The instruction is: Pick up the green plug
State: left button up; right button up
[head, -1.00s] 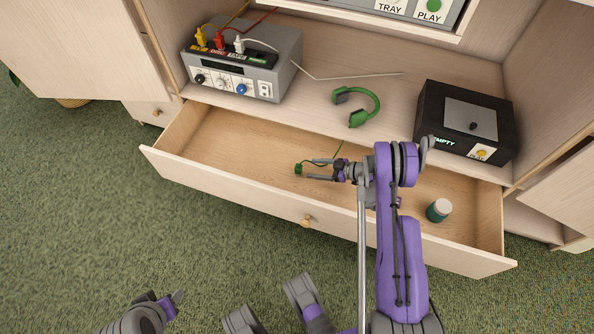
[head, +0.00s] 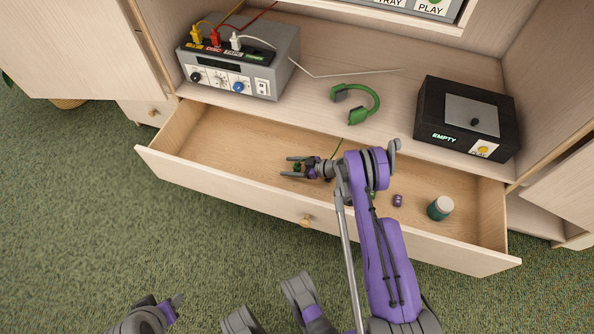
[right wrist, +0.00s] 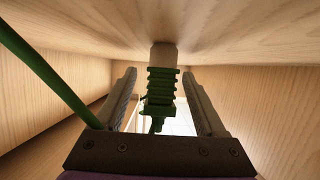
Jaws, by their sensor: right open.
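The green plug (head: 297,167) is in the open drawer, near its middle. My right gripper (head: 286,166) is open, with one finger on each side of the plug. In the right wrist view the plug (right wrist: 160,88) is ribbed, with a pale tip pointing away, and sits between the two spread fingers; a gap shows on both sides. A green cord (right wrist: 45,70) runs at the left of that view. My left gripper (head: 174,302) is low at the left, over the carpet, and only partly visible.
The drawer (head: 225,185) also holds a green jar with a white lid (head: 440,208) and a small purple object (head: 398,200). Above are green headphones (head: 360,103), a grey device (head: 240,62) with coloured plugs, and a black box (head: 463,118). The drawer's left part is clear.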

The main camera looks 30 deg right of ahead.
grip_shut()
jog(key=shift+r, duration=0.1)
dwell(0.3)
